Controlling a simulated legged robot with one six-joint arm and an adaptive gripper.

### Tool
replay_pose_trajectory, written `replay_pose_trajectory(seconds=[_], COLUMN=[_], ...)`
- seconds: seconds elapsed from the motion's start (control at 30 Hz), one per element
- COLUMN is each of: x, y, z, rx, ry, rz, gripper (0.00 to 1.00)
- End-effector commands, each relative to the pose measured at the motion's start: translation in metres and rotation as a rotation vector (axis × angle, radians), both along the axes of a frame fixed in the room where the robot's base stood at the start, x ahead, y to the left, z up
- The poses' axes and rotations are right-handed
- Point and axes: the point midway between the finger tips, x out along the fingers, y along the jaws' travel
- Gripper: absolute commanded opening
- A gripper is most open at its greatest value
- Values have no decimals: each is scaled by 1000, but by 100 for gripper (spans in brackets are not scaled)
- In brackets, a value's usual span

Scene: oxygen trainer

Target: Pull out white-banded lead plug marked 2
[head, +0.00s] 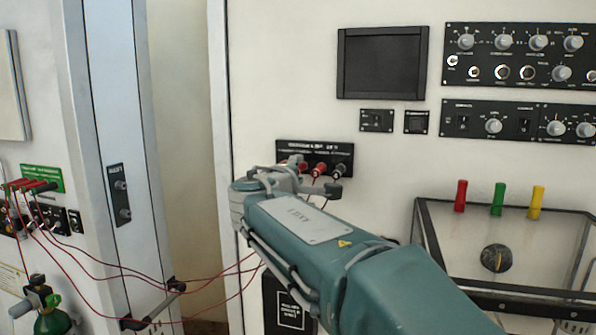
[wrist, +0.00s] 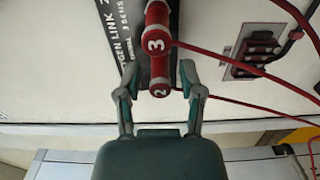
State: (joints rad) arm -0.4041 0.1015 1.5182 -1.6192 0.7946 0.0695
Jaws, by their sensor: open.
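In the wrist view the red plug marked 2 (wrist: 160,88) sits on the dark socket panel. Its number faces me, and a thin red lead runs right from near it. My gripper (wrist: 158,77) is open, with one finger on each side of this plug. I cannot tell whether the fingers touch it. The larger red plug marked 3 (wrist: 156,42) is just above it, nearer the camera. In the head view my gripper (head: 312,186) is at the panel (head: 290,149), partly covering a row of plugs. I cannot read their numbers there.
Red leads (head: 215,280) hang from the panel across to the left cabinet. A dark screen (head: 382,63) and switch panels are above. A clear box (head: 440,240) stands at the right, with red, green and yellow pegs (head: 498,199) behind its top edge.

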Motion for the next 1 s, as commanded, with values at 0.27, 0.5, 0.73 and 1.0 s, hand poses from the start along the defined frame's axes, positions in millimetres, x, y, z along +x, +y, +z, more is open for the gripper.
replay_pose_trajectory(seconds=[0.27,0.5,0.73,1.0], x=[0,0,-7,-16], y=[0,-2,1,5], z=[0,0,0,0], rx=[0,0,1,0], ry=[0,0,0,0], rz=[0,-1,-1,-1], gripper=[5,0,0,0])
